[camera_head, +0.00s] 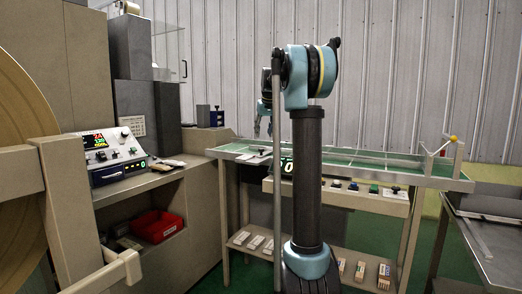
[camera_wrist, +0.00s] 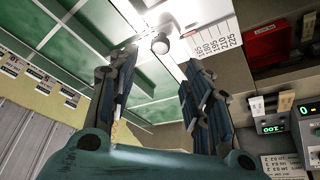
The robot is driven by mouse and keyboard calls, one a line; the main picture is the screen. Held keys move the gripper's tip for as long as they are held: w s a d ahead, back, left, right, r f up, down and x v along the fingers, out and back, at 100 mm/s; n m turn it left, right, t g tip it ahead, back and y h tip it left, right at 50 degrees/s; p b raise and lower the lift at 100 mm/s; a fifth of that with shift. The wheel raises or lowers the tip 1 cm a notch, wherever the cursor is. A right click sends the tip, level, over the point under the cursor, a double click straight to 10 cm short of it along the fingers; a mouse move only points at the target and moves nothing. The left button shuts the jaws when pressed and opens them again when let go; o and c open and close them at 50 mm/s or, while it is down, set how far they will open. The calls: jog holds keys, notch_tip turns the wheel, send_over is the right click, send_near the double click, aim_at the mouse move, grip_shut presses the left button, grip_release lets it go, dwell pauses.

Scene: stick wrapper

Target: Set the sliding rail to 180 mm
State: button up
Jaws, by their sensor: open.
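In the wrist view a round pale knob (camera_wrist: 160,44) stands on a light metal rail (camera_wrist: 165,15), beyond my fingertips. A white scale label (camera_wrist: 214,33) to its right carries printed numbers that seem to run from 165 to 225. I cannot tell which mark the rail stands at. My gripper (camera_wrist: 158,62) is open, with its two fingers apart and nothing between them; the knob lies just past the gap, apparently untouched. In the head view my gripper (camera_head: 263,124) hangs above the left end of the green-topped bench (camera_head: 225,152). The rail's details there are too small to tell.
A control box with a lit display (camera_head: 110,140) stands on the left cabinet, above a red bin (camera_head: 158,226). My arm hides the bench's middle. Buttons (camera_head: 374,189) line its front, and a yellow-knobbed lever (camera_head: 452,139) is at its right end. Small boxes (camera_head: 255,242) lie below.

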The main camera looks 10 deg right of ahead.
aim_at(262, 149)
jog(key=x, duration=0.9)
jog(key=shift+w+f, duration=0.1)
jog(key=shift+f, duration=0.2)
